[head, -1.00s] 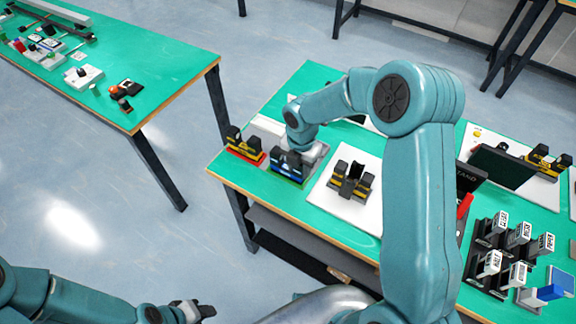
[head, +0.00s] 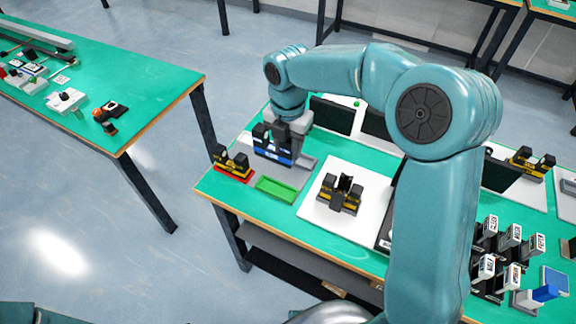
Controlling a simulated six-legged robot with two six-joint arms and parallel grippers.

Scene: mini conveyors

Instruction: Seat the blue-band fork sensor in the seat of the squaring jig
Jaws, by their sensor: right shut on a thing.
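The blue-band fork sensor (head: 272,155) is black with a blue band and is held upright in my right gripper (head: 280,134). The gripper is shut on it from above, behind the empty green tray (head: 276,190), and the sensor looks lifted off the tray. A black fixture with yellow-banded blocks (head: 340,195) stands on a white plate (head: 318,213) to the right of the sensor. I cannot tell for sure whether this is the squaring jig, and no seat is clearly visible. My left gripper is out of view.
A yellow-banded fork sensor (head: 232,160) sits in a red tray (head: 234,175) left of the green tray. Dark panels (head: 331,114) stand behind. Several labelled black blocks (head: 490,240) and another yellow-banded part (head: 532,163) are at the right. The table's front edge is close.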

